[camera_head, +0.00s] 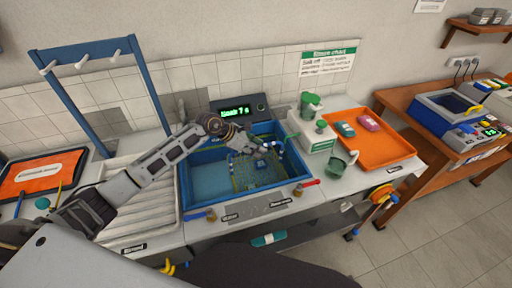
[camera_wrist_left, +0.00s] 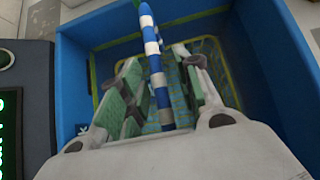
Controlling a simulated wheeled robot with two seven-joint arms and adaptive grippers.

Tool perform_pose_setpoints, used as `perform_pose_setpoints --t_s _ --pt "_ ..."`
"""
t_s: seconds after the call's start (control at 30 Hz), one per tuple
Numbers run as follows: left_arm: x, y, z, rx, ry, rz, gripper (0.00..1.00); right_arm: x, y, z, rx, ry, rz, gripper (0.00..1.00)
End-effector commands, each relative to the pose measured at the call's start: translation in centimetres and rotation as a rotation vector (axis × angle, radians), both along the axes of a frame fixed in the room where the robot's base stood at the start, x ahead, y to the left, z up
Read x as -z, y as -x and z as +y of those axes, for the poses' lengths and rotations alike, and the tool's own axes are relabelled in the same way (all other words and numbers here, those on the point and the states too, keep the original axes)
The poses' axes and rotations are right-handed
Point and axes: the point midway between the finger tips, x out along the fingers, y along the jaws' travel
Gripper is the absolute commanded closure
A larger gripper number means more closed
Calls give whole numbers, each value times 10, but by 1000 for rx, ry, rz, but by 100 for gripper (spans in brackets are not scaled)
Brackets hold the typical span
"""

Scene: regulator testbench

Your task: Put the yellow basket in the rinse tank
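The yellow basket (camera_head: 243,181) sits low in the right part of the blue-walled tank (camera_head: 299,184), behind the label that seems to read rinse tank (camera_head: 281,203). Its blue-and-white striped handle stands up and also shows in the left wrist view (camera_wrist_left: 151,48). My left gripper (camera_head: 255,148) is over the basket, reaching down from the left. In the left wrist view its two fingers (camera_wrist_left: 160,88) are apart, one on each side of the handle, with gaps visible. The gripper hides part of the basket. My right gripper is not in view.
The left part of the tank (camera_head: 210,183) holds bluish liquid. A display (camera_head: 238,111) stands behind the tank. To the right are a white-and-green dispenser (camera_head: 316,137), a green cup (camera_head: 342,165) and an orange tray (camera_head: 382,150). A ribbed drainboard (camera_head: 145,212) and blue rack (camera_head: 153,88) are left.

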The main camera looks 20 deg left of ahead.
Motion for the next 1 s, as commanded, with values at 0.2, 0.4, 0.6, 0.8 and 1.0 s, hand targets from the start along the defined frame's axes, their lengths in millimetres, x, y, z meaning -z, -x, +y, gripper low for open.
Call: perform_pose_setpoints --t_s 0.2,0.4,0.6,0.8,1.0 --pt "-1 0 1 -1 0 -1 67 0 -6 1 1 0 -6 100" --pt "-5 3 5 -1 0 -1 67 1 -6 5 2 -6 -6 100" --pt "-16 9 14 0 -2 -2 67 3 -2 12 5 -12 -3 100" --pt "-29 17 26 -1 -3 -1 67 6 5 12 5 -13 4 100" --pt "-44 25 38 -1 -2 -1 67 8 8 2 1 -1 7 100"
